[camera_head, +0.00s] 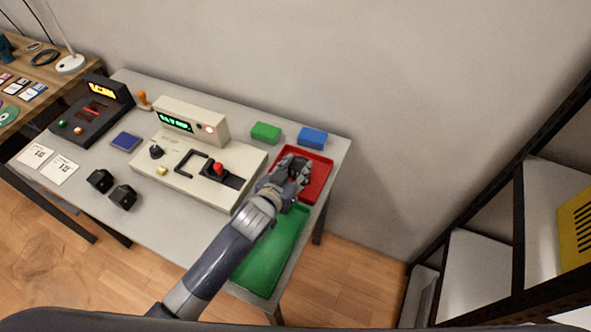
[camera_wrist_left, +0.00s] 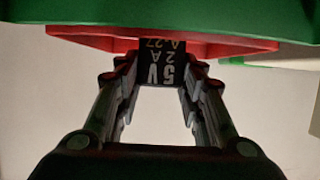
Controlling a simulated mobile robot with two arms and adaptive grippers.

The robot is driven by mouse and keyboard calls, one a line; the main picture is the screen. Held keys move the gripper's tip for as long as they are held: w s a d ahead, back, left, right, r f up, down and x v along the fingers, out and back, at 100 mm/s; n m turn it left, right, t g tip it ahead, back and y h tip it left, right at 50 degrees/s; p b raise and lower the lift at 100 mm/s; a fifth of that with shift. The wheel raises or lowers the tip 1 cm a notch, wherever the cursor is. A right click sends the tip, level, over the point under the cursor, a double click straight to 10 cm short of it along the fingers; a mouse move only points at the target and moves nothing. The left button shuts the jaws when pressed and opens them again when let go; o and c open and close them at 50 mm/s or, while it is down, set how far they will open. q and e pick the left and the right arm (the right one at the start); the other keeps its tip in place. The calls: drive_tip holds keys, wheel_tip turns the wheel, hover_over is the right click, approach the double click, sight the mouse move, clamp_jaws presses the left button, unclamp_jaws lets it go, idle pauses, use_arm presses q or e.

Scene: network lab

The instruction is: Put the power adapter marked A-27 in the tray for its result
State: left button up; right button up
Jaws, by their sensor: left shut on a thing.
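My left gripper (camera_head: 292,172) is over the red tray (camera_head: 322,177) at the right end of the table. In the left wrist view the gripper (camera_wrist_left: 163,82) is shut on a black power adapter (camera_wrist_left: 162,66) marked 5V, 2A, A-27. The adapter is mostly hidden by the gripper in the head view; I cannot tell whether it touches the tray. The green tray (camera_head: 262,262) lies in front of the red one, partly behind my arm. The beige tester (camera_head: 190,140) has a green-lit display, too small to read surely, and a glowing reddish lamp. My right gripper is not in view.
Two other black adapters (camera_head: 123,196) stand near the table's front edge, beside white cards (camera_head: 62,170). A dark device (camera_head: 97,110) is at left; a shelf (camera_head: 500,240) is at right.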

use_arm(q)
drive_tip(key=shift+f, duration=0.35)
drive_tip(key=shift+f, duration=0.15)
drive_tip(key=o, duration=1.2)
drive_tip(key=shift+o, duration=0.2)
drive_tip(key=shift+s, duration=0.15)
drive_tip(key=v, duration=1.1)
drive_tip(key=shift+s+a+r, duration=0.25)
